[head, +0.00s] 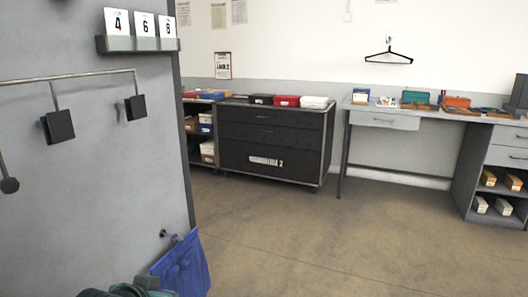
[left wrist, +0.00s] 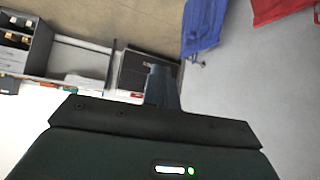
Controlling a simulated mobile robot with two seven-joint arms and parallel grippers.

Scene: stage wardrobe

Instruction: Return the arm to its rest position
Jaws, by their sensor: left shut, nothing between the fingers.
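My left gripper (left wrist: 163,75) shows in the left wrist view with its fingers together and nothing between them. That view looks upside down, with the floor at the top. At the bottom edge of the head view, a dark teal piece of my left arm shows just left of a blue cloth (head: 183,268). The blue cloth hangs from a hook on the grey partition. It also shows in the left wrist view (left wrist: 203,27), apart from the fingers. My right gripper is in neither view.
The grey partition (head: 100,200) stands close on the left, with a rail (head: 75,76) and number cards. A black drawer cabinet (head: 270,135) and a grey desk (head: 420,119) stand along the back wall. A red cloth (left wrist: 280,9) hangs nearby. The floor (head: 330,240) is clear.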

